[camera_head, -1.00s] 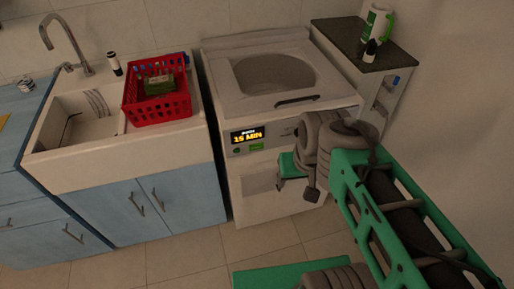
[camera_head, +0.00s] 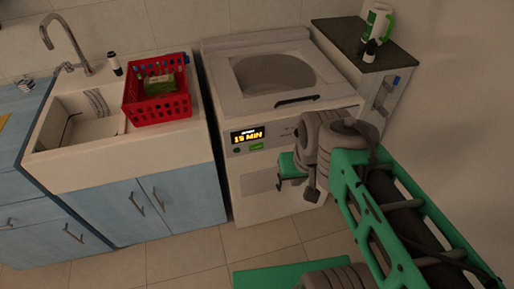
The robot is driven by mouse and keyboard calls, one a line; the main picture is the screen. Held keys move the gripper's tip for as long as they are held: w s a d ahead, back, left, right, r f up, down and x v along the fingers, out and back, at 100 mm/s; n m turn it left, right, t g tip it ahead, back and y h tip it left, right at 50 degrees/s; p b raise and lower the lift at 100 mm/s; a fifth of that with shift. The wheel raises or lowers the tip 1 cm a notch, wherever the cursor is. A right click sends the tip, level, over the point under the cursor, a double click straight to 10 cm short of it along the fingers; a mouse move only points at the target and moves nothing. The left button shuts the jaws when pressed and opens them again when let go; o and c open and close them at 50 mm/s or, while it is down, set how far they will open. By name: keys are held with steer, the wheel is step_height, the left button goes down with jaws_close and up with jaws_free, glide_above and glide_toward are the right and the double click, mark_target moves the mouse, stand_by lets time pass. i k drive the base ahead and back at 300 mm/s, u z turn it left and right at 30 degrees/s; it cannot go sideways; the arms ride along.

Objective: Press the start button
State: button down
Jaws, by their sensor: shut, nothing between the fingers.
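The white top-loading washing machine (camera_head: 250,185) stands in the middle, with a lit display (camera_head: 248,135) reading "15 MIN" on its front panel. Below the display are a small green button (camera_head: 257,146) and a small round button (camera_head: 237,150); their labels are too small to read, so I cannot tell which is start. My gripper (camera_head: 279,184), dark-tipped at the end of my green and grey arm, is in front of the machine, right of and below these buttons. It is shut and empty, apart from the green button. My arm hides the panel's right part.
A white sink (camera_head: 85,150) over blue cabinets stands left, with a red basket (camera_head: 158,108) on its right side. A dark-topped shelf (camera_head: 340,36) at the back right holds a white and green container (camera_head: 376,22). The floor before the machine is partly clear.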

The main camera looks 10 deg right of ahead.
mark_target(253, 147)
steer(key=u, duration=2.3)
steer(key=i, duration=1.6)
steer(key=z, duration=2.65)
